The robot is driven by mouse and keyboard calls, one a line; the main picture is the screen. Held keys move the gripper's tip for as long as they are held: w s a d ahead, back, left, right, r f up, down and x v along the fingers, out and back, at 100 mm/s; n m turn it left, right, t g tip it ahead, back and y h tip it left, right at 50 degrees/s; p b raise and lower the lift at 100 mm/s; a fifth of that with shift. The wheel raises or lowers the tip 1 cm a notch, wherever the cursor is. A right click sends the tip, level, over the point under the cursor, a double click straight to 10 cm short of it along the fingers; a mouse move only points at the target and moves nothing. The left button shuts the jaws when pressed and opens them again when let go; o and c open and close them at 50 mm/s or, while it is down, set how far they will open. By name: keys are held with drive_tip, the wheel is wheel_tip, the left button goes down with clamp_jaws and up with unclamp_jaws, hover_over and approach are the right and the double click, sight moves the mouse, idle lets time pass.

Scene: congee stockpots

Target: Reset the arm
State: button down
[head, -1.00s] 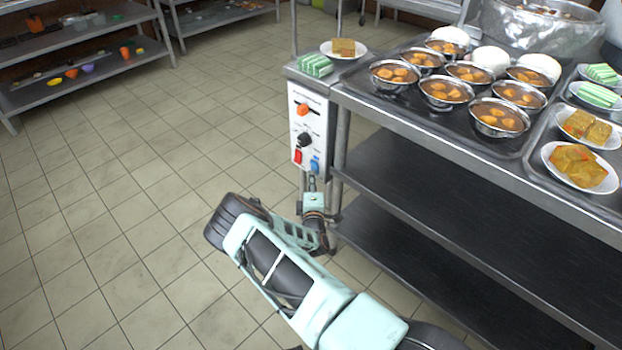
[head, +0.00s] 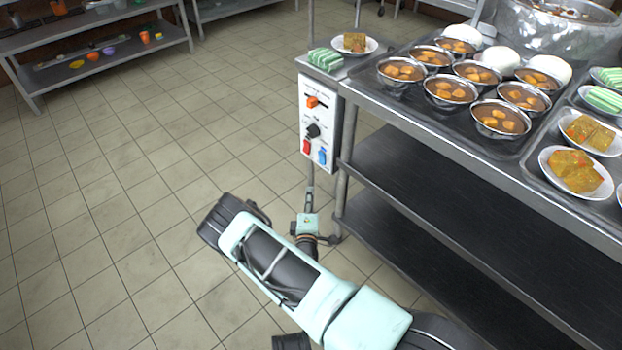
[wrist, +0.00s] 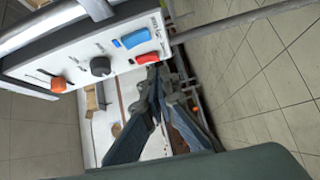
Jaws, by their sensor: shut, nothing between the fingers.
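My gripper shows in the wrist view (wrist: 152,80) with its fingers together and nothing between them. In the head view it is low beside the counter's left front leg, below the white control panel (head: 320,120). The panel carries an orange knob (head: 313,102), a black dial (head: 313,130), a red switch (head: 307,147) and a blue switch (head: 322,156). In the wrist view the panel's face (wrist: 80,50) fills the upper left. The fingertips appear close to the red switch (wrist: 138,60) there, but I cannot tell the gap.
The steel counter (head: 440,145) at right holds bowls of congee (head: 500,118), white buns and plates of cakes (head: 575,170). Dark lower shelves (head: 430,185) are beneath it. A rack (head: 90,70) stands at the far left. The tiled floor (head: 120,190) at left is clear.

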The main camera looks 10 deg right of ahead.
drive_tip(key=shift+s+a+f, duration=0.1)
drive_tip(key=shift+s+a, duration=0.05)
drive_tip(key=shift+s, duration=0.75)
